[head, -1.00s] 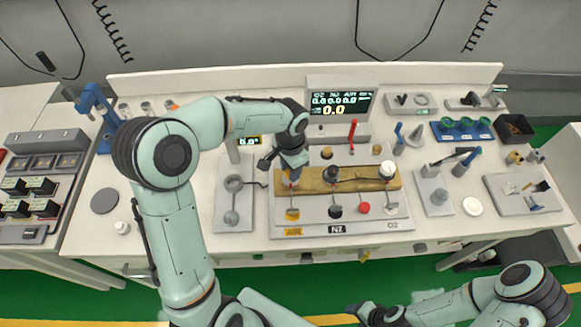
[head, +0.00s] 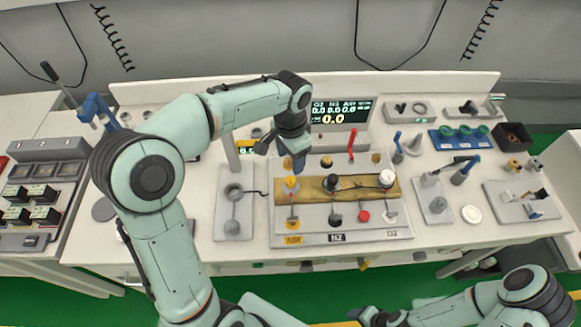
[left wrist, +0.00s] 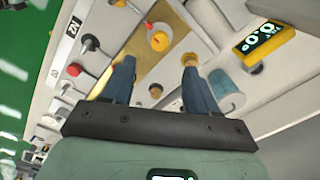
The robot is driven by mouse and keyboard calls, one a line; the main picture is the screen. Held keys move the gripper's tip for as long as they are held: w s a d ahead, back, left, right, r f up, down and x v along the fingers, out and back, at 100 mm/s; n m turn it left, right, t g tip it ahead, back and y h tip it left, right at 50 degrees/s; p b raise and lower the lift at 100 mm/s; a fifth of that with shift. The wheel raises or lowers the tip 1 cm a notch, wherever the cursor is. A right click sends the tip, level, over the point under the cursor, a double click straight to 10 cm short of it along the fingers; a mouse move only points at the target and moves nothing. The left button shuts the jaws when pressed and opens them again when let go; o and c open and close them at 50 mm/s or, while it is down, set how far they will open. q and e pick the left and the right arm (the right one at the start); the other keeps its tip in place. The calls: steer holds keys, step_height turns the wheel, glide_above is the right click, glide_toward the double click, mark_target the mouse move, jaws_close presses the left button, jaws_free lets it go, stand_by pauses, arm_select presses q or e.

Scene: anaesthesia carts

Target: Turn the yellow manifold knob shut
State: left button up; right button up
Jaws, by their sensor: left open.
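The yellow manifold knob (head: 291,184) stands at the left end of the brass manifold bar (head: 352,187), in the column above the yellow AIR label. It also shows in the left wrist view (left wrist: 159,38), round and yellow with an orange-red spot. My left gripper (head: 298,165) is just behind the knob in the head view, pointing down.
A black knob (head: 331,181) and a white knob (head: 386,179) share the bar. A red lever (head: 351,140) stands behind it. A lit display (head: 340,112) rises at the back. A yellow-framed meter (left wrist: 258,38) is near the right finger.

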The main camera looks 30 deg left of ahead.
arm_select(q)
step_height(320, 180, up, 4)
steer(key=shift+f, duration=0.15)
stand_by(0.6)
